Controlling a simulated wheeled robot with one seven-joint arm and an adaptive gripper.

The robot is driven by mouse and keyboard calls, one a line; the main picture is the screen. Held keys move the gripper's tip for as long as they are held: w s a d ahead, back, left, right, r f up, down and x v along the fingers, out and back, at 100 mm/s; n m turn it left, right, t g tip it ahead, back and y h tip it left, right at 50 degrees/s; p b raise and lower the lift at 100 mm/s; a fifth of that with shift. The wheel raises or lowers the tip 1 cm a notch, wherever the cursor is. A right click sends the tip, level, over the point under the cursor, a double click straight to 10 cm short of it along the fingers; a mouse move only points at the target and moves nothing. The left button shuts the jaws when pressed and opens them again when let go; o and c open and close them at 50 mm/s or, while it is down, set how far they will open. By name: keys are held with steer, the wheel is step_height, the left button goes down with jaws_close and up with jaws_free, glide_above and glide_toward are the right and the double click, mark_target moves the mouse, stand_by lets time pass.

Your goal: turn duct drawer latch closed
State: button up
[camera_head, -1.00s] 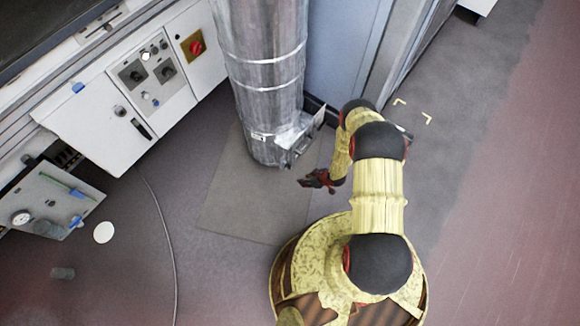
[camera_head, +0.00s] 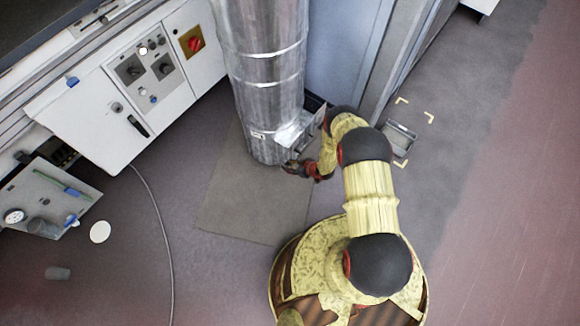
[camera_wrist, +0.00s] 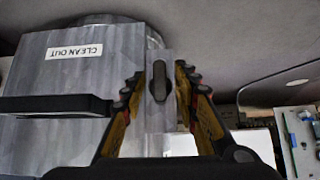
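The latch (camera_wrist: 158,84) is a dark elongated knob on a pale metal strip, with its long side running up and down in the wrist view. My gripper (camera_wrist: 160,76) is open, with one finger on each side of the latch and visible gaps between. The duct drawer front (camera_wrist: 60,75) is grey metal with a black bar handle (camera_wrist: 55,105) left of my fingers. In the head view my gripper (camera_head: 291,168) is at the foot of the silver duct (camera_head: 262,90), just below the drawer box (camera_head: 298,128). The latch cannot be made out there.
A white control cabinet (camera_head: 95,115) stands left of the duct. A grey panel with a gauge (camera_head: 45,200) is at the lower left. A cable (camera_head: 165,230) and a white disc (camera_head: 100,231) lie on the floor. A small tray (camera_head: 398,138) is on the floor right of my arm.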

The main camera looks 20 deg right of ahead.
steer(key=shift+c, duration=1.2)
jaws_close()
